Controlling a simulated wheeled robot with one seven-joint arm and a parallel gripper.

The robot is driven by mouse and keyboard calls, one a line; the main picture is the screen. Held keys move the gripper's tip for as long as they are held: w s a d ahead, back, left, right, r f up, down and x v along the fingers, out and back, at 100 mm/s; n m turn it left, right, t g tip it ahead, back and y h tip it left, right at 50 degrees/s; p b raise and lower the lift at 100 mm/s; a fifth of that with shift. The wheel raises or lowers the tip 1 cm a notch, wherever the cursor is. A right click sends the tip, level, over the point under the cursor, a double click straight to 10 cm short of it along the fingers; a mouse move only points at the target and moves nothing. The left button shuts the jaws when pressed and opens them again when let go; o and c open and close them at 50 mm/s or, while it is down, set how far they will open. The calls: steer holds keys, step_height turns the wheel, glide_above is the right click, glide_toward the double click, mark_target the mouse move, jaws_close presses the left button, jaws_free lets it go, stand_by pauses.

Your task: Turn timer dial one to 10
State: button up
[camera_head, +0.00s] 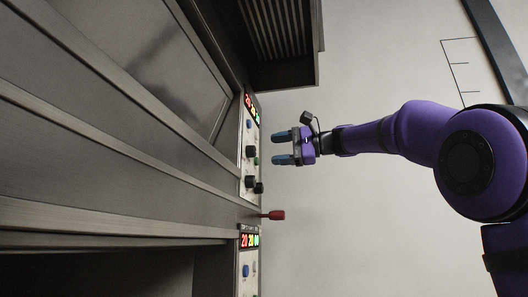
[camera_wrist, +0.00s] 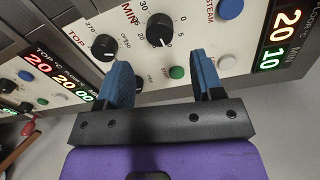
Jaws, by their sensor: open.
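The black timer dial (camera_wrist: 160,30), marked MIN with a number scale, is on the pale control panel in the wrist view. It also shows on the upper panel in the head view (camera_head: 250,151). Its pointer reading is too small to tell surely. The panel's lit display (camera_wrist: 280,38) shows 20 in orange and 10 in green beside MIN. My gripper (camera_wrist: 161,70) is open and empty, its blue fingers spread below the dial in the wrist view. In the head view my gripper (camera_head: 281,147) is apart from the panel, to its right.
A TOP knob (camera_wrist: 104,47), blue button (camera_wrist: 229,8), green button (camera_wrist: 177,72) and pale button (camera_wrist: 227,62) surround the dial. A second panel has its own display (camera_head: 249,240). A red-tipped handle (camera_head: 276,215) juts out between panels. A hood (camera_head: 282,40) overhangs.

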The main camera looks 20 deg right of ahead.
steer(key=v, duration=0.5)
stand_by(0.5)
steer(key=s+f+n+g+h, duration=0.1)
steer(key=s+f+n+h, duration=0.2)
steer(key=s+f, duration=0.6)
steer(key=s+a+f+n+g+h, duration=0.1)
steer(key=s+f+h, duration=0.5)
steer(key=f, duration=1.6)
steer(key=s+a+f+n+g+h, duration=0.1)
steer(key=s+f+n+h, duration=0.3)
steer(key=s+f, duration=0.8)
step_height(320, 180, down, 4)
steer(key=shift+s+f+n+g+h, duration=0.15)
steer(key=shift+n+g+h, duration=0.15)
steer(key=shift+g+h, duration=0.5)
steer(key=shift+a, duration=0.1)
